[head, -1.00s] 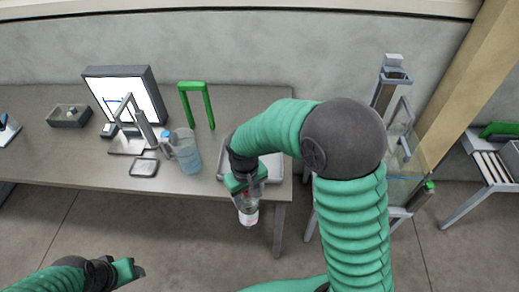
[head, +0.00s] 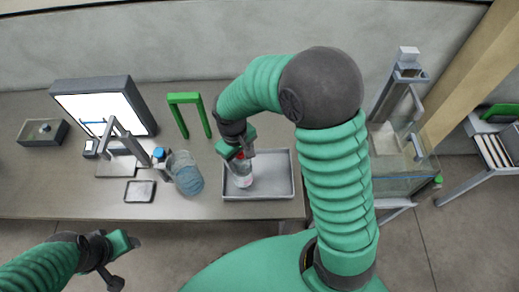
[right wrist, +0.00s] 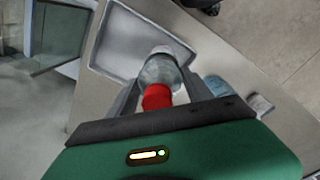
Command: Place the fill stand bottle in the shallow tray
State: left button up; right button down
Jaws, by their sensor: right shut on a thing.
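The bottle (head: 243,176) is clear with a red cap and a pale lower part. My right gripper (head: 241,155) is shut on it near the cap and holds it roughly upright, bottom down. In the head view the bottle is over the left part of the shallow grey tray (head: 281,191); I cannot tell whether it touches the tray floor.
A jug of bluish liquid (head: 186,175) stands left of the tray. A glass tank (head: 400,170) stands at right.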

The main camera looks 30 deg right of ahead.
pick_arm(q)
jog(key=a+r+p, duration=0.3)
pick_arm(e)
jog(key=w+d+f, duration=0.1)
jog(key=d+f, duration=0.3)
jog(key=d, duration=0.2)
jog(key=shift+w+d, duration=0.15)
jog(key=shift+d, duration=0.25)
jog(key=c, duration=0.8)
grip_release()
jog(key=shift+d+f, duration=0.2)
jog(key=shift+o, duration=1)
jog(key=shift+d, duration=0.15)
jog(key=shift+o, duration=0.9)
notch_tip(320, 180, up, 12)
jog(key=a+b, duration=0.2)
jog(key=s+a+f+m+t, duration=0.2)
jog(key=s+a+t, duration=0.1)
jog(key=s+a, duration=0.55)
pick_arm(q)
notch_tip(320, 180, down, 9)
jog(key=d+b, duration=0.1)
jog(key=b, duration=0.6)
jog(key=shift+r, duration=0.15)
pick_arm(e)
notch_tip(320, 180, down, 7)
jog(key=s+d, duration=0.1)
jog(key=d, duration=0.1)
